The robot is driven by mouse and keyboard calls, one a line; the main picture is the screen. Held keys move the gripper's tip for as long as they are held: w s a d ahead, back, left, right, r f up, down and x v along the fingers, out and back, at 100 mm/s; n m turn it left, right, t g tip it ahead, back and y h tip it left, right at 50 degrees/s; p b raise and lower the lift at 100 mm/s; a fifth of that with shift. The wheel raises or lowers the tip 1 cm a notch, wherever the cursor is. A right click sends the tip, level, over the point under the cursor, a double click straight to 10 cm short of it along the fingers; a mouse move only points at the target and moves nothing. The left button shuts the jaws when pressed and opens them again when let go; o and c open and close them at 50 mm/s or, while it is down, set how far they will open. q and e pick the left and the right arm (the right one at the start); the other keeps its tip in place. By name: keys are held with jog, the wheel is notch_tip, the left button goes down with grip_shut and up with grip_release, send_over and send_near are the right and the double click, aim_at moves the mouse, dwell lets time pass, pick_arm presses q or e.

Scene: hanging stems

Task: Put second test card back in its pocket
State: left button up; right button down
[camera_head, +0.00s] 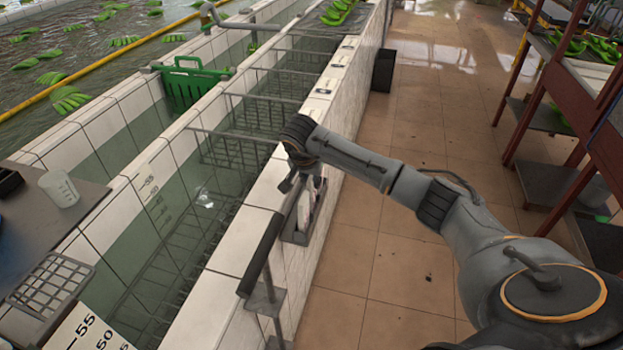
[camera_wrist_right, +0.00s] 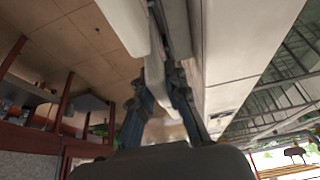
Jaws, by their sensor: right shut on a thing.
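My right gripper (camera_head: 302,182) reaches down beside the outer face of the white tiled tank wall (camera_head: 262,193). It is shut on a thin pale card, which shows between the fingers in the right wrist view (camera_wrist_right: 155,82). Below the gripper, a dark-edged pocket holder (camera_head: 295,237) is fixed to the wall's side, with pale card edges (camera_head: 304,212) showing in it. The gripper hides most of the held card in the head view, so I cannot tell whether its lower end is inside the pocket. My left gripper is not in view.
A dark rail on a metal bracket (camera_head: 268,300) stands in front of the holder. Water tanks with metal racks and a green crate (camera_head: 190,85) lie left. A dark bin (camera_head: 383,70) stands beyond. Tiled floor (camera_head: 385,255) is open at right, before red-framed shelving (camera_head: 545,85).

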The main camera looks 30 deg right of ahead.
jog(key=shift+f+b, duration=0.3)
jog(key=shift+f, duration=0.05)
dwell(0.6)
jog(key=c, duration=1.3)
grip_release()
jog(key=shift+o, duration=0.2)
